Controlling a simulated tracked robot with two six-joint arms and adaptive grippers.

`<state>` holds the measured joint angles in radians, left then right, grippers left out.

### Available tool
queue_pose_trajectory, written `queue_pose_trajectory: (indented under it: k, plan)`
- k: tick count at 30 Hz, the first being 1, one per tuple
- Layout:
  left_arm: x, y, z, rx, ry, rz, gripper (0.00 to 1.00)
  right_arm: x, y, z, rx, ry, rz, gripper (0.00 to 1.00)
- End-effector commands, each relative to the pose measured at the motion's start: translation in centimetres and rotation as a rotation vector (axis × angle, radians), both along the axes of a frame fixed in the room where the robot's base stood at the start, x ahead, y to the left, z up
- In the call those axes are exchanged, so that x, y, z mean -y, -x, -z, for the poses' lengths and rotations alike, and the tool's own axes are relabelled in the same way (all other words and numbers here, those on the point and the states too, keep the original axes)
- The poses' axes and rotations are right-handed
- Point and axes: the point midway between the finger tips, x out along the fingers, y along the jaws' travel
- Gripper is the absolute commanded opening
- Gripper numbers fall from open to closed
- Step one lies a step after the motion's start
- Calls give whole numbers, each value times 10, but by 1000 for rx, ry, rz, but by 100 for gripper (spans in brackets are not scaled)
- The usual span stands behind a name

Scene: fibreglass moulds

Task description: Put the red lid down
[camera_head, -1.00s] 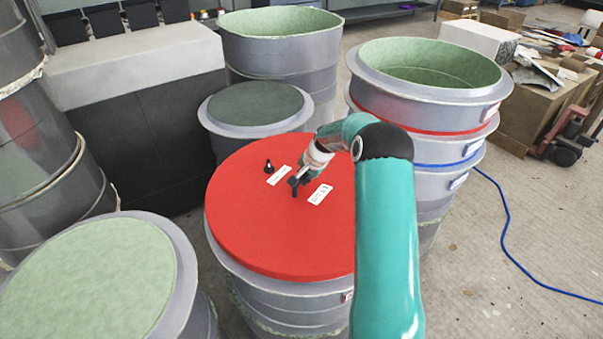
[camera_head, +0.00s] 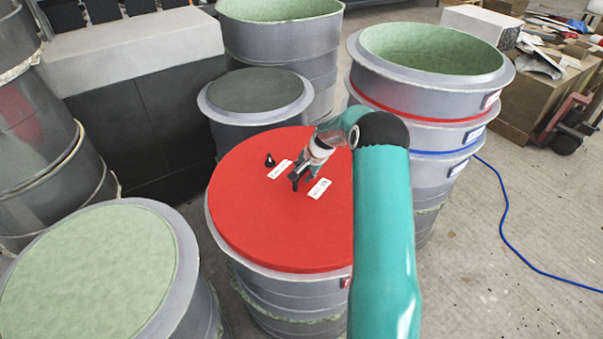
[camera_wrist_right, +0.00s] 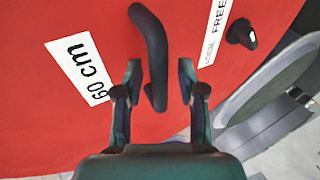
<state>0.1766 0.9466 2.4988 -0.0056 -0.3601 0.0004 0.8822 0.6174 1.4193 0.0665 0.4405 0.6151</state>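The round red lid (camera_head: 265,225) lies flat on top of a grey mould (camera_head: 285,300) in the middle of the head view, with the rim showing round its left and front. The lid carries a black handle (camera_wrist_right: 153,55), a small black knob (camera_head: 269,160) and white labels. My right gripper (camera_head: 296,181) is at the handle. In the right wrist view its fingers (camera_wrist_right: 160,78) stand apart, one on each side of the handle, with gaps to it. My right arm hides the lid's right side. My left gripper is not in view.
A green-topped mould (camera_head: 90,275) stands at front left, and a dark-topped one (camera_head: 256,97) behind the lid. Tall open moulds stand at the back (camera_head: 280,38) and right (camera_head: 430,55). A blue hose (camera_head: 506,220) lies on the clear floor at right.

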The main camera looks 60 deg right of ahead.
Motion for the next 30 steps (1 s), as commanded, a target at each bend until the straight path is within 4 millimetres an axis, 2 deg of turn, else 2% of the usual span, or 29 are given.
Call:
queue_pose_trajectory:
  k: [5,18,24,30]
  plan:
    - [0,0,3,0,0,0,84,-2,7,-16,2,2,1,40]
    - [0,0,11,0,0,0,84,-16,41,-90,2,2,2,40]
    - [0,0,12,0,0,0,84,-19,48,-104,-1,-1,0,40]
    - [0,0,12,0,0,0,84,-20,49,-106,-1,-1,0,40]
